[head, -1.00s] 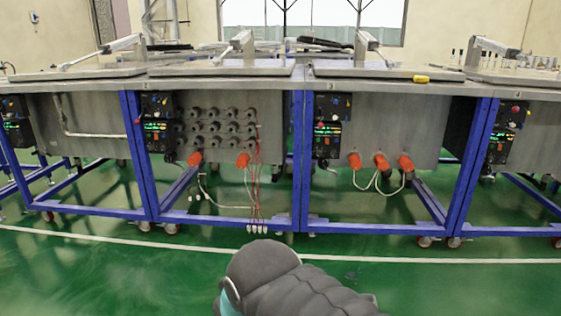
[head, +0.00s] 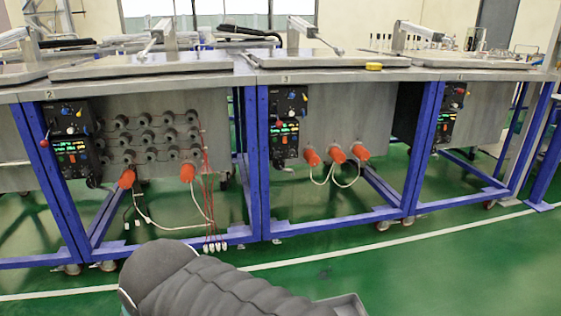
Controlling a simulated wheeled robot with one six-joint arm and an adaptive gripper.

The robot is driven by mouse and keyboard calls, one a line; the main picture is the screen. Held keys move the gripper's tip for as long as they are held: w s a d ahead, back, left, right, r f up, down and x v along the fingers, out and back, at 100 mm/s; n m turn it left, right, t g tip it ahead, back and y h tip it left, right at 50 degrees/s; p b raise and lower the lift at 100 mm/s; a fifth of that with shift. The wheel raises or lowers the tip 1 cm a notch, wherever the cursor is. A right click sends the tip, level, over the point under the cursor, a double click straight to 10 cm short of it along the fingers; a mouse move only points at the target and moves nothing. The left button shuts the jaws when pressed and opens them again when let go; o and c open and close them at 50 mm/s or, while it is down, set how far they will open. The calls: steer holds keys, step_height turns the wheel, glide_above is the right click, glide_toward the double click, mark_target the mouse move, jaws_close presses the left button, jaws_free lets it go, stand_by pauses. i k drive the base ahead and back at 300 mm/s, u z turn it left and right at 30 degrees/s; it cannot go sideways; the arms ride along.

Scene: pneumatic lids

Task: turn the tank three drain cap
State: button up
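Tank three (head: 350,110) is the grey metal tank under the bench section marked 3, right of the middle in the head view. Three orange caps or plugs stick out low on its front: a left one (head: 311,157), a middle one (head: 337,153) and a right one (head: 360,151). White cables or tubes hang below them. I cannot tell from here which of these is the drain cap. A grey ribbed part of my own arm shows at the bottom, well short of the tank. My gripper is not in view.
A control panel (head: 288,120) hangs left of tank three. Blue frame legs (head: 421,150) flank it. Tank two (head: 220,108) at left has several grey fittings, two orange plugs and hanging red leads (head: 206,190). The green floor (head: 430,275) in front is clear.

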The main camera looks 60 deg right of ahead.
mark_target(277, 164)
steer(key=z, duration=0.65)
steer(key=i, duration=0.85)
steer(key=z, duration=0.8)
